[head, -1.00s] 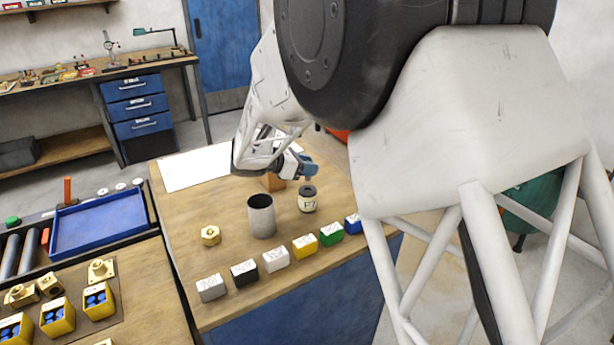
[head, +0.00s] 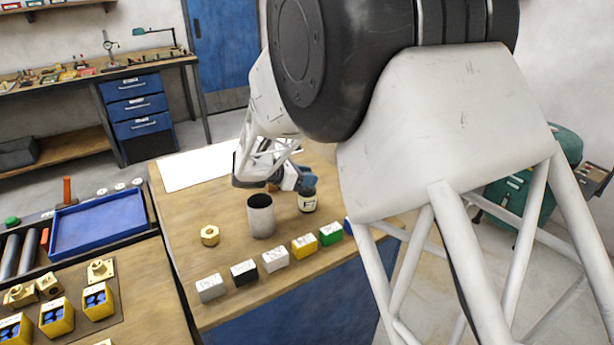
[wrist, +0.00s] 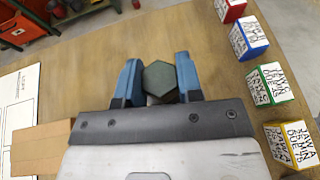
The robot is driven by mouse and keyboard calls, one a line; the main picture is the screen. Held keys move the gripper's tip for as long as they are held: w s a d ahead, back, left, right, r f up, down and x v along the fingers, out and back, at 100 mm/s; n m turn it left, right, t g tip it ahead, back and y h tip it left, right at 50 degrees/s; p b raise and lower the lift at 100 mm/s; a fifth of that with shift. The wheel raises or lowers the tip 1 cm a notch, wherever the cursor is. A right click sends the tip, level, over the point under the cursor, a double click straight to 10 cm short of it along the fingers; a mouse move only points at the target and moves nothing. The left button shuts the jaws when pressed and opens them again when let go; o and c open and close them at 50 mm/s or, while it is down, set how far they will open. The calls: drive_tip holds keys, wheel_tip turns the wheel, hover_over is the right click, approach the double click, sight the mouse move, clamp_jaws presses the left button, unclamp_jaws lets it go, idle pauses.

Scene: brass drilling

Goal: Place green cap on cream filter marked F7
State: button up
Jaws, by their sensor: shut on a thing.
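The cream filter (head: 308,203) stands upright on the table in the head view. It has a dark top and a label whose mark is too small to read surely now. My gripper (head: 299,180) is low, just behind and to the left of the filter's top. In the wrist view my gripper (wrist: 158,68) has its blue fingers shut on a green hexagonal cap (wrist: 160,80). The cap is hard to make out in the head view. A pale bit shows just below the cap in the wrist view; I cannot tell whether it is the filter.
A grey cylinder (head: 261,217) stands left of the filter, with a brass nut (head: 209,236) beyond it. A row of labelled blocks, including a green one (head: 330,234), lines the front edge.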

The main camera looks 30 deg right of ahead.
drive_tip(key=o, duration=0.9)
drive_tip(key=shift+r, duration=0.1)
drive_tip(key=shift+v, duration=6)
drive_tip(key=shift+w, duration=0.1)
drive_tip(key=s+a+r+m+t+y, duration=0.1)
drive_tip(key=s+a+r+m+y, duration=0.2)
drive_tip(key=s, duration=0.8)
drive_tip(key=s+a+r+m+t+y, duration=0.1)
drive_tip(key=s+a+r+m+y, duration=0.2)
drive_tip(key=s+a+m+y, duration=0.2)
drive_tip(key=s+a+r+m+t+y, duration=0.2)
drive_tip(key=s+m, duration=0.6)
drive_tip(key=s, duration=0.9)
drive_tip(key=shift+a+r+m+y, duration=0.25)
drive_tip(key=shift+a+y, duration=0.35)
drive_tip(key=shift+y, duration=0.25)
drive_tip(key=shift+a+r+m+y, duration=0.15)
drive_tip(key=shift+a+r+y, duration=0.05)
drive_tip(key=shift+a+y, duration=0.55)
